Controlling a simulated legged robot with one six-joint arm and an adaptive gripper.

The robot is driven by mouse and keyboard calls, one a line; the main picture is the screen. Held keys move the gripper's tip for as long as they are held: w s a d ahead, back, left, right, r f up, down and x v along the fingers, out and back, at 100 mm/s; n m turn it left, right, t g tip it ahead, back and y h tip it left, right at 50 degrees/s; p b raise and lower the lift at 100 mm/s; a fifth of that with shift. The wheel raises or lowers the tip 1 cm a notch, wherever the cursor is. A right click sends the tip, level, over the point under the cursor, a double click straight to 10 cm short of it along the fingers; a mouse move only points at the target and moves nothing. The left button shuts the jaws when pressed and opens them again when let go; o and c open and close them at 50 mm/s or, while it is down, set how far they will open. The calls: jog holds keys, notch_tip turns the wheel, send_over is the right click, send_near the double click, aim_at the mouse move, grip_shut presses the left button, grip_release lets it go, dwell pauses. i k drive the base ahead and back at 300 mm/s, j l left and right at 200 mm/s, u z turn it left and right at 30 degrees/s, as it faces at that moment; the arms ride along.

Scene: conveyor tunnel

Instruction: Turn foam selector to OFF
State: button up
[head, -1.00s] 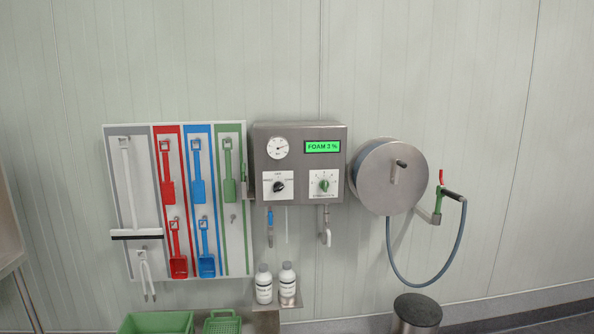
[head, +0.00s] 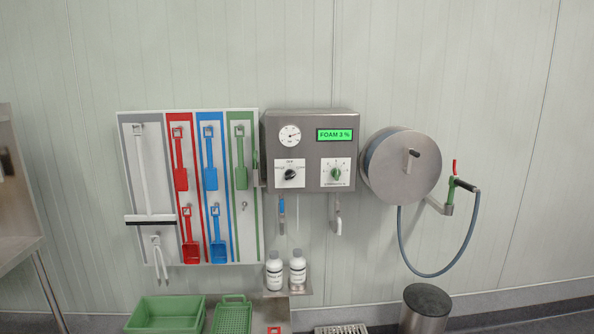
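A grey metal foam unit (head: 311,118) hangs on the wall near the middle of the head view. Its green display (head: 334,135) reads "FOAM 3 %". Below the display is a green selector knob (head: 336,174) on a white plate with scale marks. To its left is a black knob (head: 290,174) on another white plate, with labels too small to read surely. A round pressure gauge (head: 290,135) sits above the black knob. My gripper is not in view, and nothing covers the front of the unit.
A tool board (head: 140,180) with red, blue, green and white tools hangs left of the unit. A hose reel (head: 408,170) is to its right. Two white bottles (head: 275,272) stand below on a shelf. A bin (head: 427,305) and green crate (head: 165,315) are lower.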

aim_at(290, 173)
jog(key=i+j, duration=0.45)
jog(key=i, duration=0.15)
jog(key=i+j, duration=0.5)
jog(key=i, duration=0.15)
jog(key=i+j, duration=0.45)
jog(key=i, duration=0.15)
jog(key=i+z, duration=0.05)
